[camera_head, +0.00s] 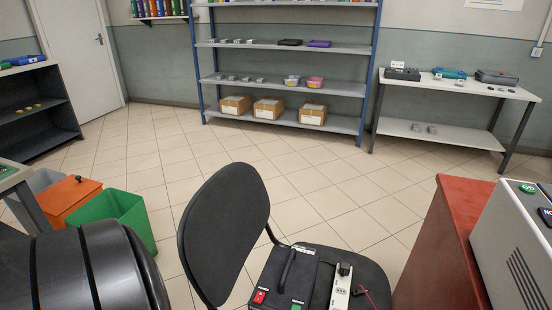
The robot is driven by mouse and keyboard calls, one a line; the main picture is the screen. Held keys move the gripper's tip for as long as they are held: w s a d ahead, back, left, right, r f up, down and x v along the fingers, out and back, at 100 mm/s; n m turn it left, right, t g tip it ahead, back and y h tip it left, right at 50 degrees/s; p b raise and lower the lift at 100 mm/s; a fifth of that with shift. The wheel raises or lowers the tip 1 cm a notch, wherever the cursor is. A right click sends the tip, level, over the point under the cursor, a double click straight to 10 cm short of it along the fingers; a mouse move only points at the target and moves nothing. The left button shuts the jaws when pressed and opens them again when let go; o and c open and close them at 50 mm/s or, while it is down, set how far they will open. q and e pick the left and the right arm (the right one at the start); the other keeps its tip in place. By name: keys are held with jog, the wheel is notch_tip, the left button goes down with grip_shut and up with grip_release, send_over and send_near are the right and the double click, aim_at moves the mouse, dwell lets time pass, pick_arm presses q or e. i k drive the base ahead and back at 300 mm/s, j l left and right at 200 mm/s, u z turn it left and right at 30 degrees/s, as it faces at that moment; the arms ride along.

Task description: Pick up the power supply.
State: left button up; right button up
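A black case (287,276) with a handle and with red and green labels lies on the seat of the dark office chair (228,225). Beside it on the same seat, at its right, is a slim white unit (341,287) with a black knob on top and a red and dark lead at its side. I cannot tell for certain which of these is the power supply. The lower edge of the picture cuts off both. Neither of my grippers shows in the head view.
A red-topped cabinet (449,235) and a grey machine (513,250) stand close at right. A green bin (118,215) and an orange box (70,200) are at left. A shelf rack (290,84) and a side table (462,88) stand at the back. The tiled floor between is clear.

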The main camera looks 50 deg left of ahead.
aim_at(288, 278)
jog(key=u, duration=1.45)
